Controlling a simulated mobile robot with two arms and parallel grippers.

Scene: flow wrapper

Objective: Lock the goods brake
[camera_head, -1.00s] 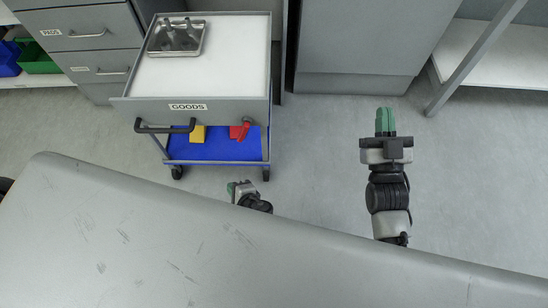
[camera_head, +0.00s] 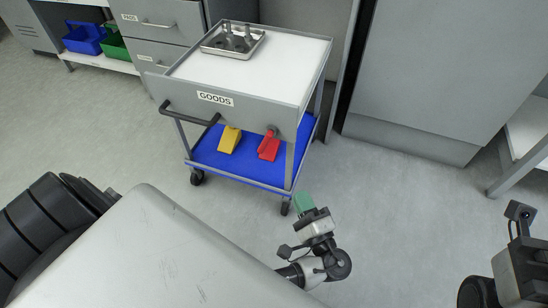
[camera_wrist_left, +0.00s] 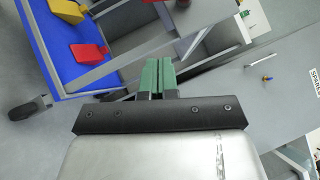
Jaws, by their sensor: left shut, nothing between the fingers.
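The goods cart (camera_head: 245,105) carries a GOODS label on its grey front panel. A red brake lever (camera_head: 269,144) hangs from a dark pivot on that panel, right of the black push handle (camera_head: 190,114). In the left wrist view a small red part shows at the top edge; I cannot tell if it is the lever. My left gripper (camera_head: 304,203) is shut and empty, in front of the cart's right front corner, apart from the lever. Its green fingers (camera_wrist_left: 158,76) are pressed together in the left wrist view. My right gripper's fingers are not in view.
A yellow block (camera_head: 229,139) lies on the cart's blue lower shelf (camera_head: 245,172); a red block (camera_wrist_left: 88,52) beside it shows in the left wrist view. A metal tray (camera_head: 232,42) is on top. Grey cabinets (camera_head: 420,80) stand behind. The floor left of the cart is clear.

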